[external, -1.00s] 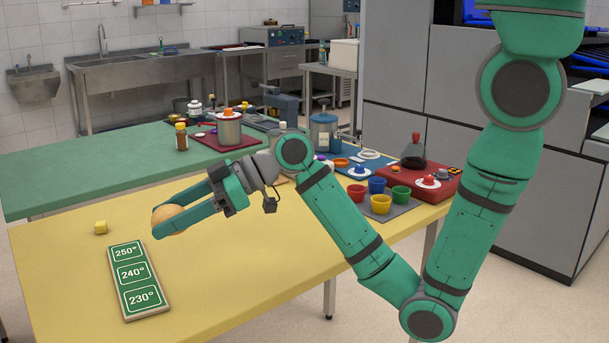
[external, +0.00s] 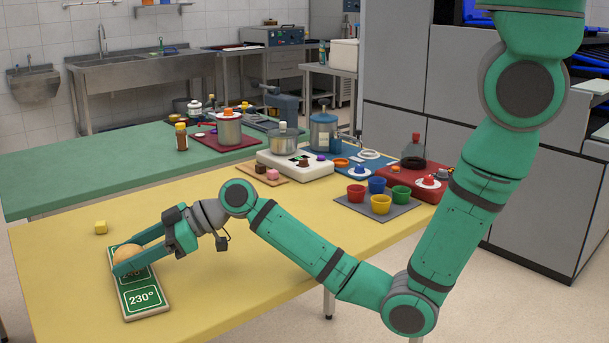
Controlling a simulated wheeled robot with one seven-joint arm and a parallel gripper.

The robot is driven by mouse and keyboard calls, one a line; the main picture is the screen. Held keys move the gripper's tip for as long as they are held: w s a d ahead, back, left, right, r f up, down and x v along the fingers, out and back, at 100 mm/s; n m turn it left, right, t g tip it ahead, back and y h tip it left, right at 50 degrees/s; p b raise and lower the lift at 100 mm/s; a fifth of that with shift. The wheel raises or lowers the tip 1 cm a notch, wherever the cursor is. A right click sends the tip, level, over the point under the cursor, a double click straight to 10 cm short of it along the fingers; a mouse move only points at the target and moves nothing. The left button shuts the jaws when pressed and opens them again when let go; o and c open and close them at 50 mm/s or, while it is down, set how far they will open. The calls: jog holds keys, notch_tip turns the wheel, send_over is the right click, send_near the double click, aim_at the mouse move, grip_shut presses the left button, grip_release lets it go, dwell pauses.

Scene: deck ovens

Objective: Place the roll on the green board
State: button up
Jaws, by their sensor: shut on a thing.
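The roll (external: 127,253) is round and tan-orange. My gripper (external: 126,262) is shut on it, with a finger on each side. The green board (external: 144,298) lies on the yellow table and carries white temperature labels. The roll and fingers are over its far part, hiding the 250° label and much of the 240° label. The 230° label is in plain view. I cannot tell whether the roll touches the board or is just above it.
Several coloured cups on a grey mat (external: 404,208) and a white device (external: 295,165) stand further right. The table's near middle is clear.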

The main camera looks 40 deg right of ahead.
jog(key=shift+f, duration=0.65)
jog(key=shift+f, duration=0.1)
jog(key=o, duration=1)
jog(key=v, duration=1.2)
jog(key=shift+w, duration=0.1)
